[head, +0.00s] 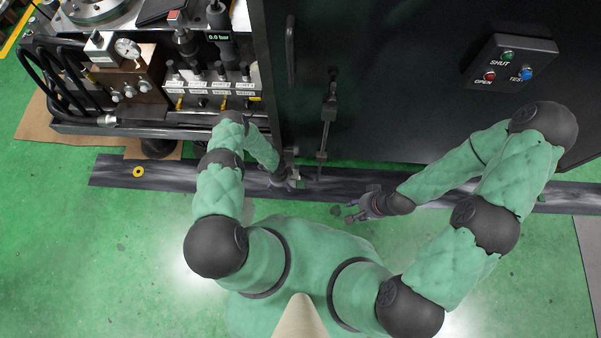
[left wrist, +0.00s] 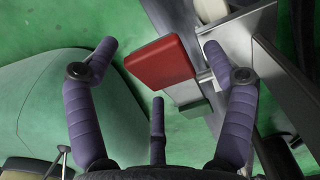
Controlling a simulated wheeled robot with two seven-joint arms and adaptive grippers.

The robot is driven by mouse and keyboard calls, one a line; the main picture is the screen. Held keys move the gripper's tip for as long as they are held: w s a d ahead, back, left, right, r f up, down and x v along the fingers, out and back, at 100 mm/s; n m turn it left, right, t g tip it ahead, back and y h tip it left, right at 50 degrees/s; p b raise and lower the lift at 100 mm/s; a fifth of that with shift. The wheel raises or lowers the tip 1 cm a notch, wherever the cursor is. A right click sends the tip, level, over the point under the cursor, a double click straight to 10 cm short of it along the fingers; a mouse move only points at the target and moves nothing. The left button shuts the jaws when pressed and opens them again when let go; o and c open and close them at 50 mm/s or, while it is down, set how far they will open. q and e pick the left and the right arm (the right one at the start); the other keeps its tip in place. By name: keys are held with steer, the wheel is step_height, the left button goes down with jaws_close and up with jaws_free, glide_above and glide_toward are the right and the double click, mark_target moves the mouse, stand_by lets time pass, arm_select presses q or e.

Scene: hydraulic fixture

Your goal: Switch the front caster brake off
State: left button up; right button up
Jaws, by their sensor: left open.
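In the left wrist view a red brake pedal (left wrist: 160,62) sits on a grey metal bracket, with a small green tab (left wrist: 195,108) below it. My left gripper (left wrist: 160,48) is open, with one purple finger on each side of the red pedal and a third finger below. I cannot tell whether a finger touches the pedal. In the head view the left gripper (head: 290,180) is low by the front edge of the dark cabinet, and the pedal cannot be made out there. My right gripper (head: 355,210) hangs empty over the floor; its fingers look spread.
The dark cabinet (head: 400,110) carries a button box (head: 510,62) at upper right. A bench with a gauge (head: 127,48) and hoses stands at left. A dark floor strip (head: 110,175) holds a yellow ring (head: 138,171). The green floor at lower left is clear.

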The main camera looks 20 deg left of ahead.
arm_select(q)
step_height(320, 180, up, 11)
steer(key=p, duration=0.6)
steer(key=s+d+r+n+h, duration=0.2)
steer(key=d+r+n, duration=0.3)
steer(key=r, duration=0.5)
steer(key=s+d+r+n+g+h, duration=0.1)
steer(key=s+d+r+n+h, duration=0.2)
steer(key=d+r, duration=0.5)
steer(key=shift+s+d+r+n, duration=0.2)
steer(key=shift+s+r+n, duration=0.65)
steer(key=shift+n, duration=0.25)
steer(key=shift+w+p, duration=0.1)
steer(key=shift+p, duration=0.2)
